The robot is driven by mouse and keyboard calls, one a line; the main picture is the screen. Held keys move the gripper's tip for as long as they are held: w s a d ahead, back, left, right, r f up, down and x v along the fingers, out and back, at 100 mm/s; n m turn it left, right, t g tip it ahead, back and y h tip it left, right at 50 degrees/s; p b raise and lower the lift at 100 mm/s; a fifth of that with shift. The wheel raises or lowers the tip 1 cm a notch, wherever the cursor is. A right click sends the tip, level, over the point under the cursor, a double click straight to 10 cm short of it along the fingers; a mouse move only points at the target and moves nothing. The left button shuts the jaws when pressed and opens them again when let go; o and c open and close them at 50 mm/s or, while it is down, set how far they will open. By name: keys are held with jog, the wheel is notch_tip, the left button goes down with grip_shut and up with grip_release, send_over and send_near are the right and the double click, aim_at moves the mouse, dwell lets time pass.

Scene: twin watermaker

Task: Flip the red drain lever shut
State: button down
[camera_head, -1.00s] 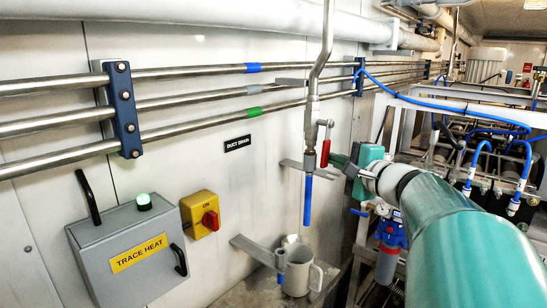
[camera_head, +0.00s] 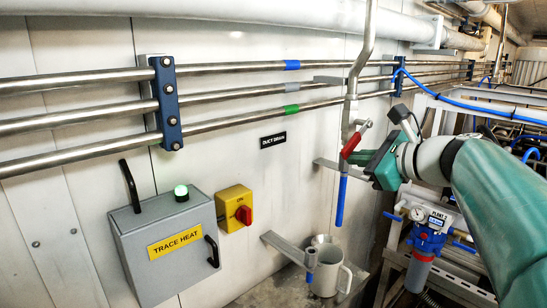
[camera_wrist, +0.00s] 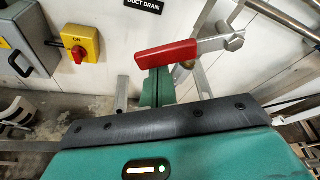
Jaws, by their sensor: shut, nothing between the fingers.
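The red drain lever (camera_head: 351,145) is on the vertical metal drain pipe (camera_head: 350,100) in front of the wall. It slants, its red grip running down to the left from its metal pivot. In the wrist view the red lever (camera_wrist: 166,54) lies nearly level across the top of my fingers. My gripper (camera_head: 366,161) is shut and empty, just right of and below the lever; its green fingers (camera_wrist: 157,86) show in the wrist view. The fingertips are at or against the red grip; whether they touch I cannot tell. A blue tube (camera_head: 341,198) hangs below the pipe.
A grey mug (camera_head: 327,279) stands below the blue tube, by a metal bracket (camera_head: 288,248). A yellow box with a red switch (camera_head: 235,208) and the grey trace heat box (camera_head: 165,245) are on the left. Steel pipes (camera_head: 230,117) run along the wall. A blue filter (camera_head: 428,241) stands right.

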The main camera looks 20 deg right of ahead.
aim_at(345, 146)
jog(key=r+m, duration=0.1)
jog(key=a+r+m+y, duration=0.1)
jog(key=r+m, duration=0.1)
jog(key=shift+s+a+m+g+y, duration=0.3)
jog(key=shift+g+y, duration=0.1)
jog(key=shift+a+r, duration=0.15)
jog(key=shift+r, duration=0.45)
